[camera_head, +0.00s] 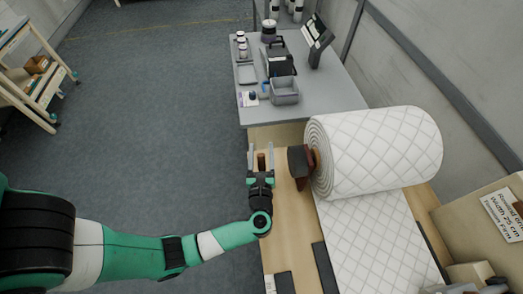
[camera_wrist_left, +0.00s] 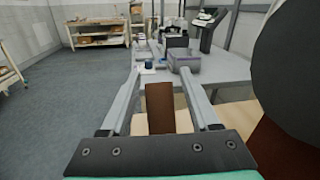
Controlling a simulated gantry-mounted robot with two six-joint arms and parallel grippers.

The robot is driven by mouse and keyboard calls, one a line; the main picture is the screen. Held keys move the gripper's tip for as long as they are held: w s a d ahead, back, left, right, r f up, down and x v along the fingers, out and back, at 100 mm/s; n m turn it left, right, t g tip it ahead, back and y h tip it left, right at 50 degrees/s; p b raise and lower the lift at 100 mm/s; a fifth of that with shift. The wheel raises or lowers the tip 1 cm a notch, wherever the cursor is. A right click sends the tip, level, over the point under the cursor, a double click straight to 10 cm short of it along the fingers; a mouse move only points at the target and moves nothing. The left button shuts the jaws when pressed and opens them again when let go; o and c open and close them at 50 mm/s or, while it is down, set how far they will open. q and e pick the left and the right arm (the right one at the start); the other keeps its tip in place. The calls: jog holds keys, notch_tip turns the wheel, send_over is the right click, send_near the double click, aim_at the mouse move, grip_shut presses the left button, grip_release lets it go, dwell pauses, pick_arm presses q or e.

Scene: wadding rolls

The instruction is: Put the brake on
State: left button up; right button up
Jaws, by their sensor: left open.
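A large white quilted wadding roll (camera_head: 375,150) lies on the wooden bench at the right, with a loose sheet running toward the front. A dark brown round part (camera_head: 298,161) sits at the roll's left end; its dark edge fills the right of the left wrist view (camera_wrist_left: 292,65). A brown upright piece (camera_head: 261,161), perhaps the brake lever, stands between the fingers of my left gripper (camera_head: 261,150). It also shows in the left wrist view (camera_wrist_left: 160,108), with a gap to each finger. My left gripper is open around it. What it joins to is hidden.
A grey table (camera_head: 325,88) behind the bench holds a grey bin (camera_head: 285,96), a black case, jars and a tilted screen (camera_head: 317,32). A labelled box (camera_head: 500,215) stands at the right.

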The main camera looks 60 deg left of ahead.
pick_arm(q)
grip_shut()
dwell(1.4)
